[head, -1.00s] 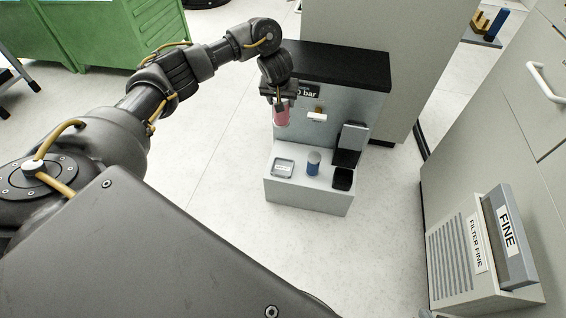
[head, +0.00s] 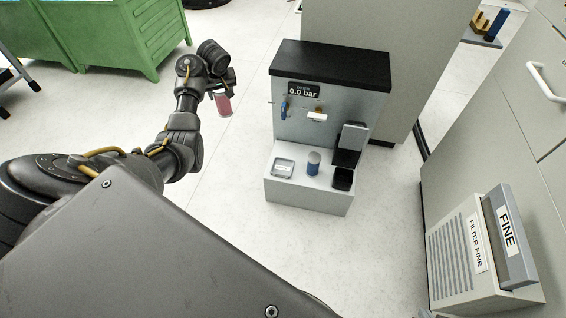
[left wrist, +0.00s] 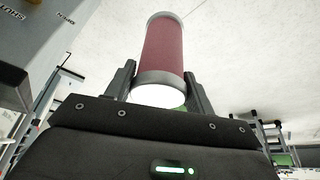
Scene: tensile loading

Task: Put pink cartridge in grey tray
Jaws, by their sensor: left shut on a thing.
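The pink cartridge (head: 223,105) has grey end caps and hangs in the air to the left of the machine. My left gripper (head: 217,90) is shut on it. In the left wrist view the cartridge (left wrist: 165,50) stands out from between the two fingers (left wrist: 160,88). The grey tray (head: 283,167) is a small square dish on the left of the machine's ledge. It looks empty, and my left gripper is up and to the left of it, apart from it. My right gripper does not show.
The grey machine (head: 330,100) has a black top, a 0.0 bar display (head: 303,90) and a blue lever (head: 284,108). A blue cylinder (head: 313,163) and a black pad (head: 343,178) share its ledge. A grey FILTER FINE unit (head: 470,250) stands at right. Floor left of the machine is clear.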

